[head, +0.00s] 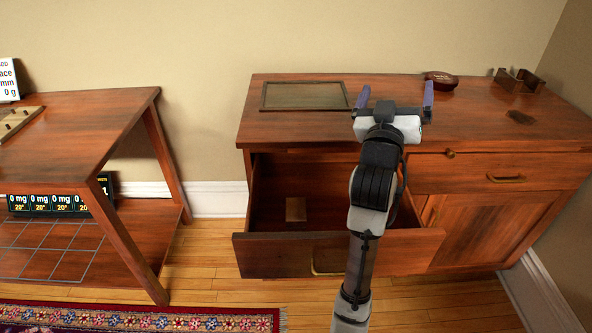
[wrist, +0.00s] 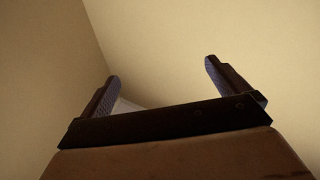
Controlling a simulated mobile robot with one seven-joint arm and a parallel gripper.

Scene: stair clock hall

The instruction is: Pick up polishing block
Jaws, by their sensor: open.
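A small tan rectangular block (head: 296,209) lies inside the open drawer (head: 285,256) of the wooden cabinet, toward the drawer's left back. It may be the polishing block, but I cannot tell for certain. My gripper (head: 396,92) is in front of and above the cabinet top, to the right of and higher than the drawer block. Its two fingers are spread apart with nothing between them. In the wrist view the open fingers (wrist: 162,72) show only against bare walls, and no block is visible. My arm hides the right part of the drawer.
On the cabinet top (head: 470,128) are a flat framed panel (head: 305,96), a dark red round box (head: 441,79), a brown holder (head: 519,81) and a dark flat patch (head: 520,117). A wooden table (head: 85,115) with a lower shelf stands left, above a patterned rug (head: 140,319).

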